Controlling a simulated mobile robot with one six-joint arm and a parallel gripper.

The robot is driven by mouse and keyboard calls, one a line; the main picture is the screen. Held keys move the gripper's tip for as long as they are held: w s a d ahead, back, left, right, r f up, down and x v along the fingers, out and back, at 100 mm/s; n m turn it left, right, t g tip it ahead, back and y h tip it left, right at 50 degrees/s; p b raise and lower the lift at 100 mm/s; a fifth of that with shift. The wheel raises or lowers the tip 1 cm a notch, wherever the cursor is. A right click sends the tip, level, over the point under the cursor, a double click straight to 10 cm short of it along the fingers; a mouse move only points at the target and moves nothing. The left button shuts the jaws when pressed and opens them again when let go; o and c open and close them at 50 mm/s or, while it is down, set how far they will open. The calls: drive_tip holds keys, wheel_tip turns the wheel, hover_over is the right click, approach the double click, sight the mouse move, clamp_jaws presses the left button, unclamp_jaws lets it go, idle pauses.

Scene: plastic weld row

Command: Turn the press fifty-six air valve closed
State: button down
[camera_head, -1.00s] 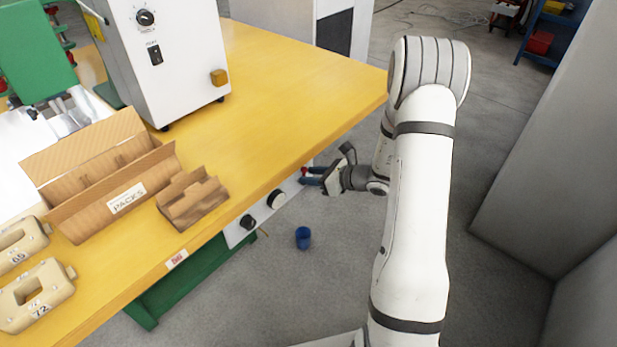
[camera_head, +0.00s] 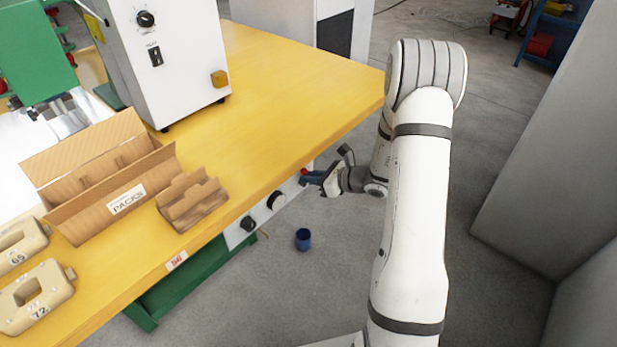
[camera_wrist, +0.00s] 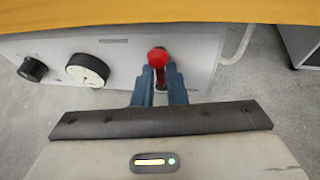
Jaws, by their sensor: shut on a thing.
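The air valve's red handle (camera_wrist: 158,57) is on the white panel (camera_wrist: 128,52) below the yellow table's edge. It sits at the fingertips of my gripper (camera_wrist: 159,80) in the wrist view, with more red showing between the two blue fingers. My gripper is shut on the handle. In the head view my gripper (camera_head: 308,177) reaches in under the table edge from the right. The handle's red tip (camera_head: 304,171) is only a small spot there. The valve's body is mostly hidden behind the handle and fingers.
On the same panel are a white gauge (camera_wrist: 87,70) and a black knob (camera_wrist: 32,69). The yellow table (camera_head: 290,85) overhangs the panel. A pale hose (camera_wrist: 240,45) hangs to its right. A blue cup (camera_head: 303,239) stands on the floor below. Cardboard boxes (camera_head: 95,185) stand on the table.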

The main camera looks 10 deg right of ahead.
drive_tip(key=shift+a+b, duration=0.1)
drive_tip(key=shift+b, duration=0.25)
drive_tip(key=shift+a+r+n+b, duration=0.1)
drive_tip(key=shift+n+b, duration=0.2)
drive_tip(key=shift+b, duration=0.1)
drive_tip(key=c, duration=1.6)
unclamp_jaws()
drive_tip(key=shift+r, duration=0.1)
drive_tip(key=shift+o, duration=0.6)
drive_tip(key=shift+s, duration=0.1)
drive_tip(key=p+v, duration=0.1)
drive_tip(key=v, duration=0.6)
drive_tip(key=shift+s+d+p, duration=0.2)
drive_tip(key=shift+s+p, duration=0.1)
drive_tip(key=shift+r, duration=0.15)
